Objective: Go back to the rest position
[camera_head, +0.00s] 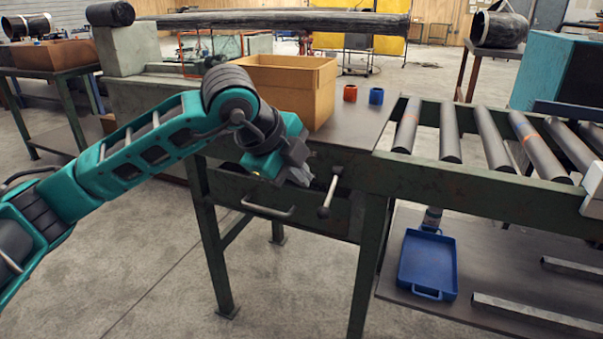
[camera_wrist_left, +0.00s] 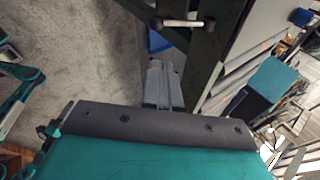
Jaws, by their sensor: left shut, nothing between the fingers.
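My left arm comes in from the left in the head view, and its gripper (camera_head: 303,177) hangs in front of the workbench's drawer, near the vise-like handle (camera_head: 328,197). The gripper's fingers are together and hold nothing. In the left wrist view the closed fingers (camera_wrist_left: 163,84) point toward the dark bench frame, just below the same handle (camera_wrist_left: 183,23). My right gripper is not in either view.
The green-framed bench (camera_head: 365,128) carries a cardboard box (camera_head: 285,92), a red cup (camera_head: 350,93) and a blue cup (camera_head: 376,96). Rollers (camera_head: 492,139) extend to the right. A blue tray (camera_head: 428,262) lies on the lower shelf. The floor at front left is clear.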

